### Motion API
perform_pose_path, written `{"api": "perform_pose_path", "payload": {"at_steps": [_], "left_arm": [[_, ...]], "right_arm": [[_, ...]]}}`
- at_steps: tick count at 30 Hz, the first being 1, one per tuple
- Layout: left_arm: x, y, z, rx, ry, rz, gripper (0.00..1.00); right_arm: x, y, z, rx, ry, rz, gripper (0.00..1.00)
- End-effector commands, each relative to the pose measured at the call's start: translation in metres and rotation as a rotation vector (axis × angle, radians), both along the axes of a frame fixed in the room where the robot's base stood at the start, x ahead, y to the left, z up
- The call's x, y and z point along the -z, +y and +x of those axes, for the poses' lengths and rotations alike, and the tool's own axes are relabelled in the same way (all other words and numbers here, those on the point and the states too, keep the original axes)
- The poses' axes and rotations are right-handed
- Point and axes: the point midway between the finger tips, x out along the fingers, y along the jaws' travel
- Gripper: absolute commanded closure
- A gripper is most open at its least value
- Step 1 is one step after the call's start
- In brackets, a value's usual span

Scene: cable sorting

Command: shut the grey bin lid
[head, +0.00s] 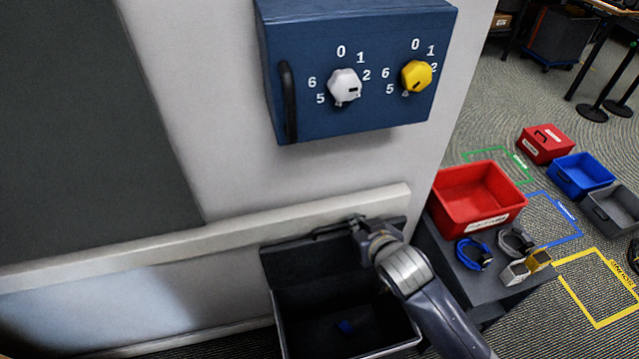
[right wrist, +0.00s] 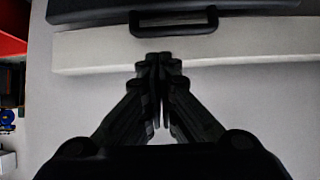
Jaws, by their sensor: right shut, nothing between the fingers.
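The grey bin (head: 400,342) stands low at the wall in the head view, with its inside showing. Its dark lid (head: 283,262) is raised and leans back toward the wall. The lid's handle (head: 330,231) is a dark bar along its upper edge. In the right wrist view the handle (right wrist: 173,24) shows beyond my fingers. My right gripper (head: 357,222) is shut and empty, close to the lid's upper edge by the handle. Its closed fingertips (right wrist: 160,60) point toward the handle; I cannot tell whether they touch the lid. My left gripper is not in view.
A pale rail (head: 120,250) runs along the wall behind the lid. A blue box with knobs (head: 300,70) hangs above. At right, a red bin (head: 470,205) and cables (head: 473,254) sit on a dark stand.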

Motion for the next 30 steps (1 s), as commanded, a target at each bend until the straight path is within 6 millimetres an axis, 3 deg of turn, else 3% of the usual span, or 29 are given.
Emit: {"api": "perform_pose_path", "payload": {"at_steps": [5,21,30], "left_arm": [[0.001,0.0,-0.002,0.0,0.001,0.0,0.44],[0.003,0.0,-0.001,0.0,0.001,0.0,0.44],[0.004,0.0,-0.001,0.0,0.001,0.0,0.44]], "right_arm": [[0.005,0.003,0.009,-0.001,-0.003,0.0,1.0],[0.05,0.022,0.067,-0.001,-0.003,-0.001,1.0],[0.058,0.025,0.077,-0.001,-0.003,0.0,1.0]]}}
